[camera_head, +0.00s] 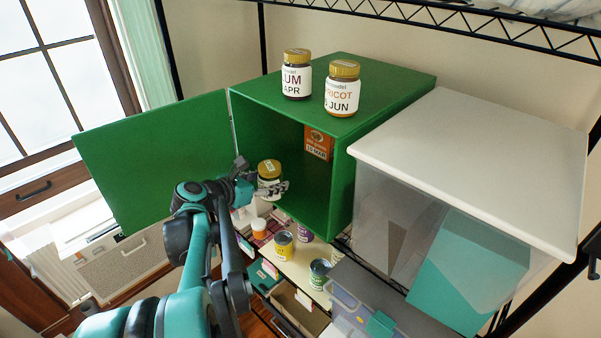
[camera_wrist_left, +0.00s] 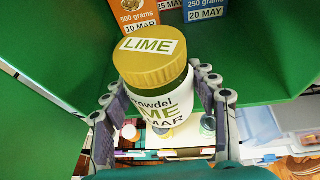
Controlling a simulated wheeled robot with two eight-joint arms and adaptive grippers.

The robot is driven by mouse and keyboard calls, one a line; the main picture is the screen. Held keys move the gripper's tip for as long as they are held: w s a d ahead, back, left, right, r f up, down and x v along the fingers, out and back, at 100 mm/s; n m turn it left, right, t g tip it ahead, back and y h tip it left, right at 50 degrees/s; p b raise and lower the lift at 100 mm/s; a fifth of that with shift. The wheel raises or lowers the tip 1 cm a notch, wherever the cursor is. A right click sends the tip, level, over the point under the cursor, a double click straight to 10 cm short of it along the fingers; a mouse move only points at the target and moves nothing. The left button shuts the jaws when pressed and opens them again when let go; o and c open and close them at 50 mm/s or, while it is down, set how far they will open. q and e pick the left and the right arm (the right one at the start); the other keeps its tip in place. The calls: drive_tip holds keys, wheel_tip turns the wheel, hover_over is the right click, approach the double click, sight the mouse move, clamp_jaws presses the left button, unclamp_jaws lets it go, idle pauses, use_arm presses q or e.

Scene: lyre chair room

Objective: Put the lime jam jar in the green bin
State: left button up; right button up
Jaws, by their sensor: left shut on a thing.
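The lime jam jar (camera_head: 269,172) has a gold lid and a white label; in the left wrist view its lid (camera_wrist_left: 150,62) reads LIME. My left gripper (camera_head: 268,188) is shut on it, with fingers on both sides of the jar in the left wrist view (camera_wrist_left: 165,100). The jar is upright, at the open front of the green bin (camera_head: 392,87). The bin lies on its side with its green door (camera_head: 150,150) swung open to the left. I cannot tell how far the jar is past the bin's front edge. My right gripper is not in view.
An orange box (camera_head: 319,144) stands inside the bin; a blue box (camera_wrist_left: 207,8) shows beside it. A plum jar (camera_head: 296,75) and an apricot jar (camera_head: 342,90) stand on the bin. A white-lidded container (camera_head: 470,150) is at right. Several cans stand below.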

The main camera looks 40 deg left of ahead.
use_arm(q)
drive_tip(key=w+p, duration=0.1)
drive_tip(key=w, duration=1)
drive_tip(key=shift+w, duration=0.4)
drive_tip(key=shift+w+f, duration=0.1)
drive_tip(key=shift+w, duration=0.05)
wheel_tip(320, 180, down, 3)
drive_tip(key=shift+a+f, duration=0.1)
drive_tip(key=shift+f, duration=0.15)
drive_tip(key=shift+f, duration=0.15)
drive_tip(key=o, duration=1.6)
drive_tip(key=shift+c, duration=0.2)
